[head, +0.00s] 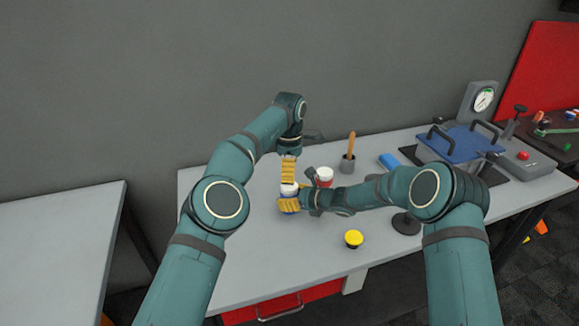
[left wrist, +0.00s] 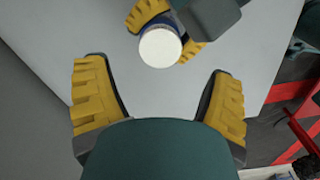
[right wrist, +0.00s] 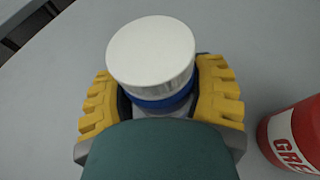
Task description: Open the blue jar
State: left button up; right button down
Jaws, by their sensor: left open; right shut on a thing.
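The blue jar (right wrist: 165,103) stands upright with a white lid (right wrist: 150,52) on it, in the right wrist view. My right gripper (head: 289,203) is shut on the jar's body, a yellow finger on each side, below the lid. In the left wrist view the white lid (left wrist: 160,48) is seen from above, ahead of my left gripper (left wrist: 158,100). My left gripper is open and empty, its yellow fingers wide apart. In the head view it points down just above the lid (head: 289,188).
A red and white can (head: 324,177) stands close to the right of the jar. A grey cup with a wooden handle (head: 348,162) stands behind it. A yellow-topped jar (head: 354,239) is nearer the front edge. A blue-topped machine (head: 462,143) fills the right end. The table's left part is clear.

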aim_at(289, 185)
pick_arm(q)
jog(key=shift+f, duration=2.95)
jog(key=c, duration=1.3)
jog(key=shift+n, duration=0.3)
jog(key=n, duration=0.3)
jog(key=o, duration=1.2)
